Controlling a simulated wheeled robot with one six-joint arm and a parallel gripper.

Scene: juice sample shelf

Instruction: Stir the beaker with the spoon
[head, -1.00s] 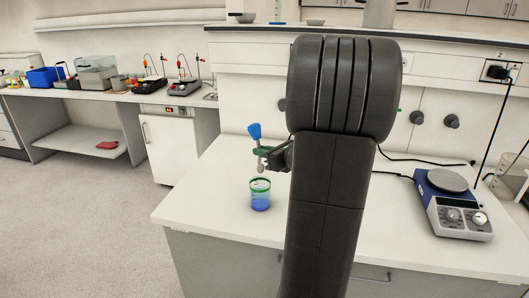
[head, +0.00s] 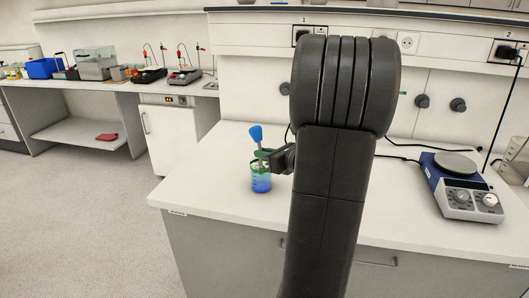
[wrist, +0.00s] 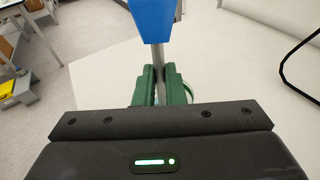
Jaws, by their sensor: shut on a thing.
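The beaker (head: 261,183) stands on the white bench near its left front corner, with blue liquid inside and a green rim. My gripper (head: 263,155) is right above the beaker's rim, its green fingers shut on the spoon. The spoon has a blue handle (head: 256,133) that points up. In the wrist view the spoon's grey shaft (wrist: 158,75) runs down between the green fingers (wrist: 160,88). The spoon's lower end is hidden in the head view, and it appears to be in the beaker. The wrist view shows only a sliver of the beaker's rim behind the fingers.
A blue hotplate stirrer (head: 459,187) stands on the bench (head: 215,205) at the right, with a black cable behind it. Much of the middle of the bench is hidden by my arm. The bench around the beaker is clear. A side bench (head: 100,90) with instruments stands far left.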

